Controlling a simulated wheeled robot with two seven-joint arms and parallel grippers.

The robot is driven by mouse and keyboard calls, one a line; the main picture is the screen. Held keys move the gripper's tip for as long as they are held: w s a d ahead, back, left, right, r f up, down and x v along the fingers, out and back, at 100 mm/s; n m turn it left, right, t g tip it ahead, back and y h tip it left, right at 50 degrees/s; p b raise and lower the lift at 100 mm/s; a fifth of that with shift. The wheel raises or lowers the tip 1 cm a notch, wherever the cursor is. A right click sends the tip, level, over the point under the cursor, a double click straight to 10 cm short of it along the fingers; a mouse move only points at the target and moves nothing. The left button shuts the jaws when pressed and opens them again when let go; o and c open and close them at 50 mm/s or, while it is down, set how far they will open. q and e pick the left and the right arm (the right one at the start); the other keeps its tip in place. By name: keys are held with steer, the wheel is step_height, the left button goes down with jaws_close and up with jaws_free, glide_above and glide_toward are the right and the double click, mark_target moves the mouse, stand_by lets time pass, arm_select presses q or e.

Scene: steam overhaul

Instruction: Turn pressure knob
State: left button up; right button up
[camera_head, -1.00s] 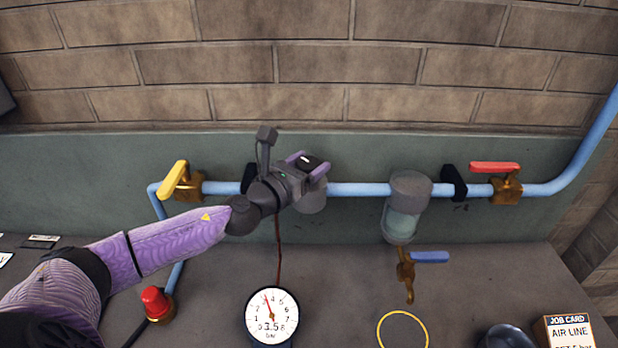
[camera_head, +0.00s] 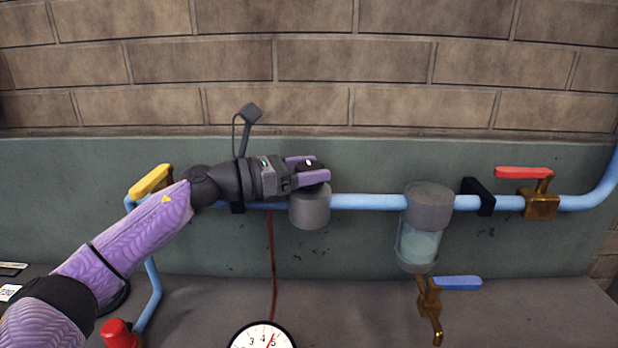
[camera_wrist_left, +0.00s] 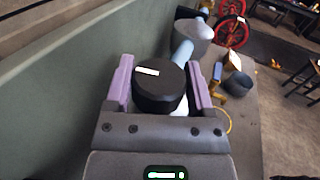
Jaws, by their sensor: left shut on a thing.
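The black pressure knob (camera_head: 309,166) with a white mark on top sits on a grey regulator body (camera_head: 310,209) in the blue pipe. My left gripper (camera_head: 316,168) is shut on the knob, with one purple finger on each side. In the left wrist view the knob (camera_wrist_left: 158,92) lies between the two fingers (camera_wrist_left: 160,68), its white mark facing up. My right gripper is not in view.
A yellow-handled valve (camera_head: 151,181) is at the left, close to my left forearm. A clear-bowled filter (camera_head: 420,243), a blue-handled drain (camera_head: 457,283) and a red-handled valve (camera_head: 524,173) lie to the right. A red cap (camera_head: 119,333) stands at the lower left.

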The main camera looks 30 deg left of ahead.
mark_target(309, 166)
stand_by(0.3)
arm_select(q)
steer(key=o, duration=1.2)
steer(key=shift+r, duration=0.15)
step_height(309, 166, up, 9)
steer(key=p, duration=0.3)
steer(key=shift+r, duration=0.4)
